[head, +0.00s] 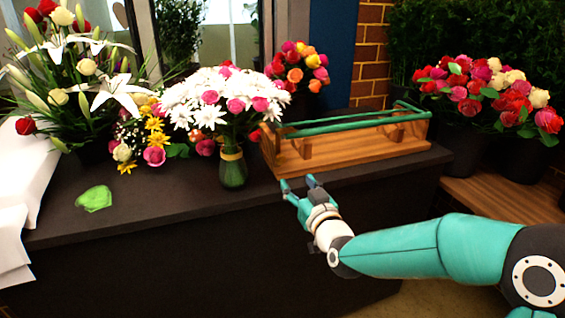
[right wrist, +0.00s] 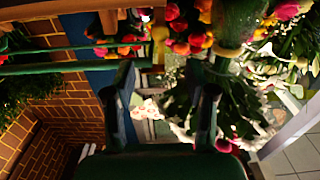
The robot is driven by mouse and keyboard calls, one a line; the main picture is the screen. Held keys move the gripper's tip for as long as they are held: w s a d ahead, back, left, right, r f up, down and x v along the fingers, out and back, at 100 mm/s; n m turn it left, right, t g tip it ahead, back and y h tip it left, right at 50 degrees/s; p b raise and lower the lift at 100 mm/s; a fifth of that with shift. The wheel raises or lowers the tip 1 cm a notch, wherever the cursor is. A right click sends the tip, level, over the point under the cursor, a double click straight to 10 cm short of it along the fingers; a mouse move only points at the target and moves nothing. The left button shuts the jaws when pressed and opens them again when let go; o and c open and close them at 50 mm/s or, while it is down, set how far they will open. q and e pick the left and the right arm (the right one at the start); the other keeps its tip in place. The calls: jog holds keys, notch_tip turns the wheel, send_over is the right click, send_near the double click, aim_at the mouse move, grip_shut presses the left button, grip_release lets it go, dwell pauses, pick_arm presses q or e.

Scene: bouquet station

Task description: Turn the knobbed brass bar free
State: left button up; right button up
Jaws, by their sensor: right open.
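A wooden box (head: 355,153) with green rails (head: 345,121) along its top stands on the dark counter. My right gripper (head: 298,183) is open and empty, in front of the box's left front corner at the counter's front edge. In the right wrist view its two fingers (right wrist: 168,85) are spread with nothing between them. Green rails (right wrist: 70,58) show at the left of that view. My left gripper is not in view.
A vase of white and pink flowers (head: 232,170) stands just left of the box. A crumpled green piece (head: 94,198) lies on the counter (head: 170,200) at left. Dark pots of roses (head: 515,150) stand at right. The front middle of the counter is clear.

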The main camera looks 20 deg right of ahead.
aim_at(282, 161)
jog(key=w+p, duration=0.1)
jog(key=w, duration=1)
jog(key=shift+w+a+p, duration=0.2)
jog(key=shift+w+p, duration=0.15)
jog(key=shift+f, duration=0.1)
grip_shut()
